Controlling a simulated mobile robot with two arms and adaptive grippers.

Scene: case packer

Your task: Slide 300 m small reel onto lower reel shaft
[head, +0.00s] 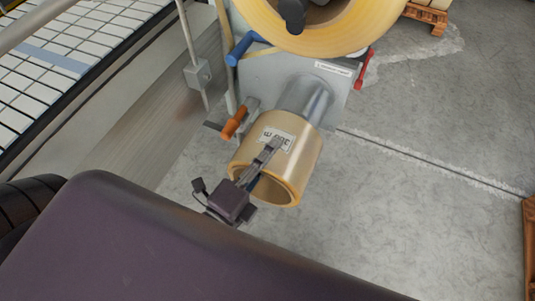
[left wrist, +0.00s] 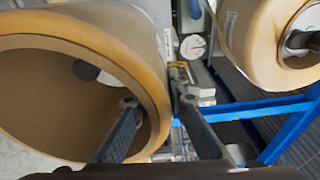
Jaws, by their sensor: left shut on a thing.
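The 300 m small reel (head: 304,160) is a wide tan tape roll with a white label, tilted in the head view. My left gripper (head: 268,156) is shut on its near rim. In the left wrist view, one finger is inside the bore of the reel (left wrist: 150,62) and the other is outside its wall. The lower reel shaft (head: 305,97) is a grey cylinder on the machine plate, directly behind the reel and roughly in line with it. The reel hides the shaft's near end, so I cannot tell how far they overlap. A pale round end shows through the bore. My right gripper is out of view.
A large tape reel (head: 262,25) hangs above the shaft. An orange handle (head: 234,123) is close left of the small reel, with a blue handle (head: 240,48) and a red one (head: 364,68) higher up. Concrete floor to the right (head: 430,170) is clear.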

